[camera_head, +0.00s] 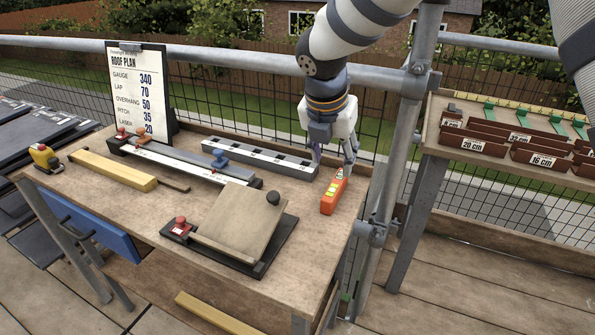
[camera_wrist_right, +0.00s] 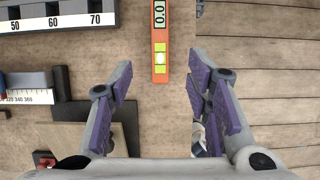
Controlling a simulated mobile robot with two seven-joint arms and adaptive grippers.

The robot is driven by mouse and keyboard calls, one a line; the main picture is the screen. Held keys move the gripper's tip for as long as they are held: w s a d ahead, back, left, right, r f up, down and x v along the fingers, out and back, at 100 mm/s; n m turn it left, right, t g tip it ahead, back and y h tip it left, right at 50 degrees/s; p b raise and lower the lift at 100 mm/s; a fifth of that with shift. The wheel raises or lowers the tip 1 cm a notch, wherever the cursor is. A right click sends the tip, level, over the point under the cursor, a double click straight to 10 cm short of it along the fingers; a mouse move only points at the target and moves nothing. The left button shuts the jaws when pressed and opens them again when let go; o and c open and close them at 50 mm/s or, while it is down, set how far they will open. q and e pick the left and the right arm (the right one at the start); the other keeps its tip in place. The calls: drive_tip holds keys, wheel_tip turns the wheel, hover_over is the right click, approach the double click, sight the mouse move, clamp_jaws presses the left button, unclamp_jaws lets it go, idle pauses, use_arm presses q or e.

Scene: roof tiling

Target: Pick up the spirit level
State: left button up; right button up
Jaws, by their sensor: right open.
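The orange spirit level (camera_head: 334,192) lies on the right end of the wooden workbench. My right gripper (camera_head: 335,158) is above its far part and hides some of it in the head view. In the right wrist view the level (camera_wrist_right: 160,58) runs down from the top edge, showing a display reading 0.0 and a yellow vial. The open jaws of my right gripper (camera_wrist_right: 155,90) stand on either side of the level's line, with clear space between each finger and it. My left gripper is not in view.
A grey block with dark slots (camera_head: 262,158) lies left of the level. A cutting jig holding a tile (camera_head: 240,218) stands in front. A roof plan board (camera_head: 140,90) stands at the back left. A scaffold pole (camera_head: 408,110) rises just right of the bench (camera_head: 300,270).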

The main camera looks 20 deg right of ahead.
drive_tip(key=shift+w+d, duration=0.15)
drive_tip(key=shift+w, duration=0.15)
hover_over(335, 185)
drive_tip(key=s, duration=0.2)
drive_tip(key=f, duration=0.3)
drive_tip(key=a+f+b, duration=0.1)
drive_tip(key=f, duration=0.1)
drive_tip(key=shift+w, duration=0.1)
drive_tip(key=shift+x, duration=0.8)
drive_tip(key=x, duration=0.4)
drive_tip(key=shift+w+a+f+b, duration=0.2)
drive_tip(key=shift+a+f+b, duration=0.05)
drive_tip(key=shift+b, duration=0.05)
drive_tip(key=shift+w, duration=0.1)
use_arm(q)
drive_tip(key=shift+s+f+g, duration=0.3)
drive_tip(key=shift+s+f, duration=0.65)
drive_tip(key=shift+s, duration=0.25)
use_arm(e)
drive_tip(key=shift+r, duration=0.1)
clamp_jaws()
